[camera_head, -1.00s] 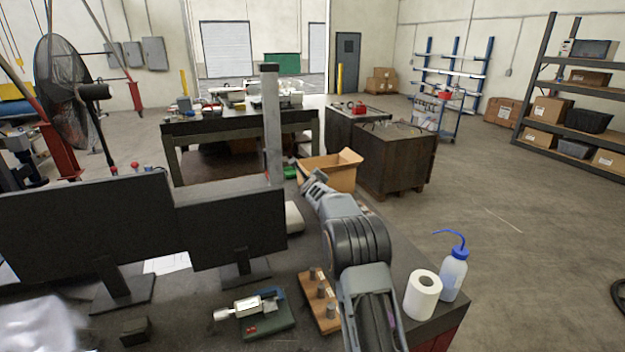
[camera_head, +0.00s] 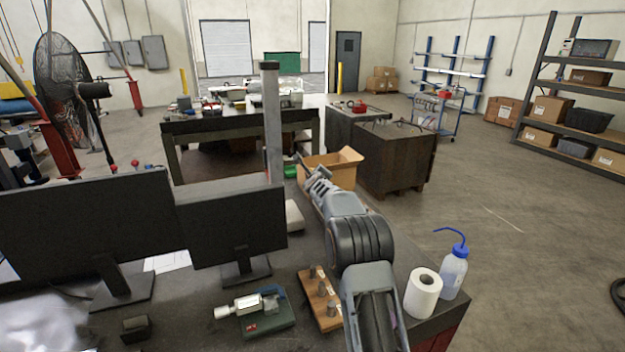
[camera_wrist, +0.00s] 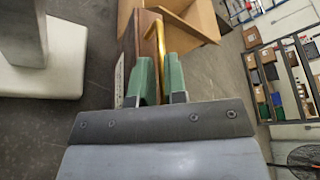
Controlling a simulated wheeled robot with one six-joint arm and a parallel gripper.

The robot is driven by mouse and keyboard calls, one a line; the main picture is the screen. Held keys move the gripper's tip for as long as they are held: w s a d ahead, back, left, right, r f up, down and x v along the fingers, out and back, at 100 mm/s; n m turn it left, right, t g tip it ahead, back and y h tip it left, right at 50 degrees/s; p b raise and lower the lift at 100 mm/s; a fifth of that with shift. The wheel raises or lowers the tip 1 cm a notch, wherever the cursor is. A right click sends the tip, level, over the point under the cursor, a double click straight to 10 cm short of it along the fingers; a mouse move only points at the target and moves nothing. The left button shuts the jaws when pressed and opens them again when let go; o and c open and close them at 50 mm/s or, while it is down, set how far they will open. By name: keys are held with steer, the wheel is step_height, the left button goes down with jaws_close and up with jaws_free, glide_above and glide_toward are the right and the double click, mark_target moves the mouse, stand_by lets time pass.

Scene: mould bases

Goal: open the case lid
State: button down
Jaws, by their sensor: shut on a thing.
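My gripper (camera_wrist: 161,80) has two green fingers, and a thin brown panel with a brass-yellow edge (camera_wrist: 157,45) runs between them in the wrist view. The panel looks like the case lid, standing on edge to the camera, and the fingers are shut on it. The rest of the case is mostly hidden, so I cannot tell how far the lid is open. In the head view my gripper end (camera_head: 312,174) is at the far side of the near bench, and my arm hides the case there.
An open cardboard box (camera_head: 333,171) stands just beyond my gripper. A grey post (camera_head: 272,120) and two monitors (camera_head: 232,222) are to the left. A paper roll (camera_head: 423,293) and a wash bottle (camera_head: 453,273) stand right of my arm. A wooden block with pegs (camera_head: 322,300) lies in front.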

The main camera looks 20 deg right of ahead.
steer(key=d, duration=0.2)
steer(key=d+r, duration=0.1)
steer(key=shift+d, duration=0.4)
steer(key=c, duration=1.2)
jaws_free()
steer(key=shift+s, duration=0.1)
steer(key=shift+s+a+b, duration=0.1)
steer(key=shift+s+b, duration=0.15)
steer(key=shift+b, duration=0.3)
steer(key=b+v, duration=0.5)
steer(key=v, duration=0.8)
steer(key=shift+s, duration=0.1)
